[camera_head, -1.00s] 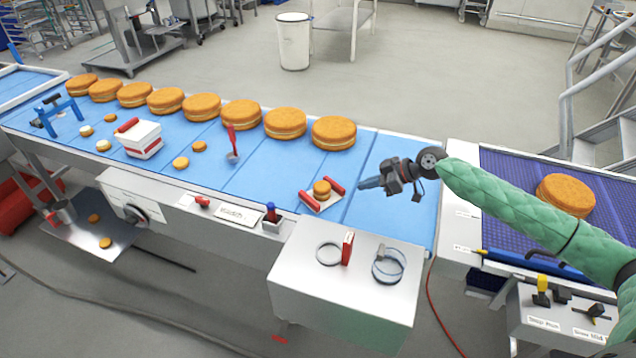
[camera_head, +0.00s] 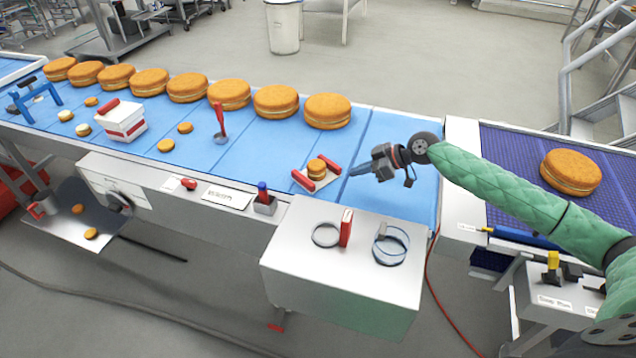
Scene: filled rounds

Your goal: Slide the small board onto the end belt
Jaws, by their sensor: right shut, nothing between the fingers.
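The small board (camera_head: 318,188) lies on the blue belt (camera_head: 262,167) near its front edge. It is pale, with two red handles (camera_head: 304,180) at its sides and a small filled round (camera_head: 317,168) on it. My right gripper (camera_head: 357,169) is shut and empty, just right of the board and apart from it in the picture. Its fingers point left toward the board. The end belt (camera_head: 510,205), dark blue, is at the right, partly hidden behind my green-sleeved right arm. My left gripper is not in view.
Large filled rounds (camera_head: 328,111) line the belt's far side; one (camera_head: 570,172) lies on the end belt. A ladle (camera_head: 220,135) and a white box (camera_head: 122,121) stand left. A steel side table (camera_head: 300,265) holds rings and a red block. The belt right of my gripper is clear.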

